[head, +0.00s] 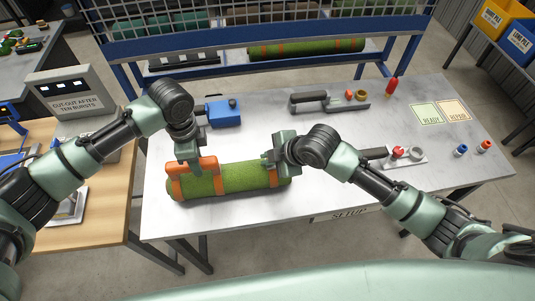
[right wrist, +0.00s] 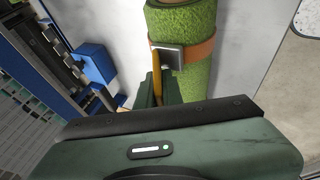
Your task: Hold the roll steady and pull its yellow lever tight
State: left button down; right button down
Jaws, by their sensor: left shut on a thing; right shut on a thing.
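A green turf roll (head: 240,180) lies across the front of the white table. An orange strap (head: 273,179) circles it near its right end; the strap also shows in the right wrist view (right wrist: 203,50) with a dark metal buckle (right wrist: 178,58). The yellow lever (right wrist: 157,78) sticks out from the buckle. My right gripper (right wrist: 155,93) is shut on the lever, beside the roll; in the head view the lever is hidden. My left gripper (head: 191,168) is shut on an orange saddle-shaped piece (head: 208,165) over the roll's left end. Its fingertips are partly hidden.
A blue device (head: 223,114), a dark-handled tool (head: 318,100) and a red-topped bottle (head: 391,87) stand behind. A second tool (head: 407,157) and small blue and red-orange items lie to the right. Green and orange cards (head: 441,112) mark the right side. A blue rack stands at the back.

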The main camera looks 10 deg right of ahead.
jog(key=shift+s+d+f+n+t, duration=0.1)
jog(key=shift+s+f+n+t, duration=0.1)
jog(key=shift+t, duration=0.5)
jog(key=shift+s+f+n+t, duration=0.1)
jog(key=shift+s+f+t, duration=0.1)
jog(key=shift+t, duration=0.5)
jog(key=c, duration=1.6)
grip_release()
jog(key=shift+o, duration=0.2)
jog(key=shift+s, duration=0.1)
jog(key=shift+s, duration=0.1)
